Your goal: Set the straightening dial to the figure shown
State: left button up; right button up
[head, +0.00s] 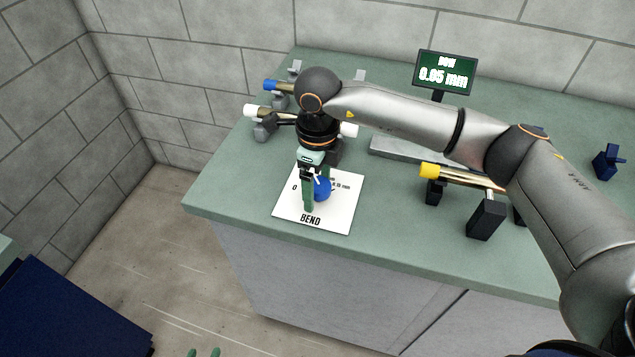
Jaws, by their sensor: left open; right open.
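The straightening dial is a blue knob (323,188) on a white plate (335,222) marked BEND, at the bench's front left. A 0 shows left of the knob; the mm marking at its upper right is partly hidden. My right gripper (314,196) points down at the knob, its green fingers open and a finger in front of the knob's left side. I cannot tell whether they touch. The display (445,73) reads BOW 0.05 mm. My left gripper (203,352) is open at the bottom edge, only its green fingertips showing, away from the bench.
A yellow-ended rod (430,170) rests on black supports (486,221) right of the dial. White-ended (258,111) and blue-ended (271,85) rods lie behind it. A small dark blue piece (606,163) stands at the far right. The bench's front edge (400,264) is clear.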

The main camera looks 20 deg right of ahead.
aim_at(318, 184)
notch_tip(318, 184, up, 13)
jog(key=b, duration=0.1)
jog(key=shift+f, duration=0.2)
dwell(0.5)
